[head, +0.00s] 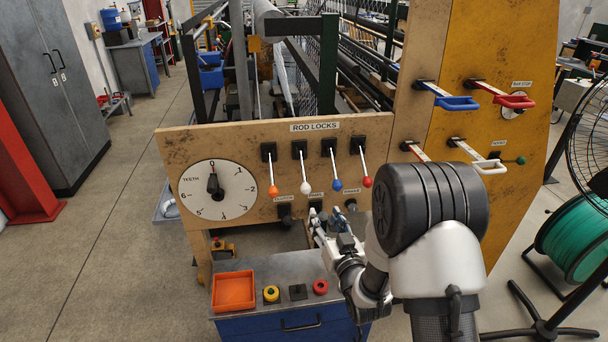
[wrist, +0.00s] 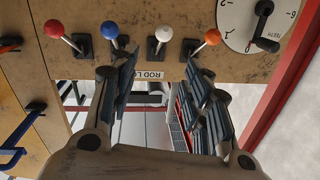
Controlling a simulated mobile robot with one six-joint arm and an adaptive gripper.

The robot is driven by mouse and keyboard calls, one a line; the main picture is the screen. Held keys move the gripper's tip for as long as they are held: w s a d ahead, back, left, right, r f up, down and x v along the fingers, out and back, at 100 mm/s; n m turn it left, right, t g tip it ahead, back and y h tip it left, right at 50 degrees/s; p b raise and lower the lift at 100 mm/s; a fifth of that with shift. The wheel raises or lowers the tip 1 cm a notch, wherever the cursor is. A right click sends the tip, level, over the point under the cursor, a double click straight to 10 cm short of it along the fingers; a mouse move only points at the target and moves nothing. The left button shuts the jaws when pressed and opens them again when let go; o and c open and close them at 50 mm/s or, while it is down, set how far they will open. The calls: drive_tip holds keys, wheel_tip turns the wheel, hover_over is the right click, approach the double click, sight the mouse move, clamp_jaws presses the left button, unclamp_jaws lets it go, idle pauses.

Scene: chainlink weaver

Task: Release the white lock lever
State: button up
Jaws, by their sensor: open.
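The white lock lever (head: 306,187) hangs knob-down from its black mount on the rod locks panel, second from the left in the head view. In the wrist view, which is upside down, the white lever (wrist: 163,35) points up, just ahead of the gap between my fingers. My gripper (head: 320,221) is open and empty, below and slightly right of the white knob in the head view. Its two fingers (wrist: 150,85) are spread wide in the wrist view, apart from the white knob.
The orange lever (head: 273,190) and blue lever (head: 337,184) flank the white one, with the red lever (head: 367,181) further right. A numbered teeth dial (head: 230,195) is at the panel's left. Below stands a blue cabinet (head: 250,326) with an orange tray (head: 234,306) and buttons.

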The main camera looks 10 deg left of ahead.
sight(307, 185)
drive_tip(key=b+x, duration=0.2)
drive_tip(key=x, duration=1.5)
drive_tip(key=shift+a+r, duration=0.1)
drive_tip(key=shift+a, duration=0.2)
clamp_jaws()
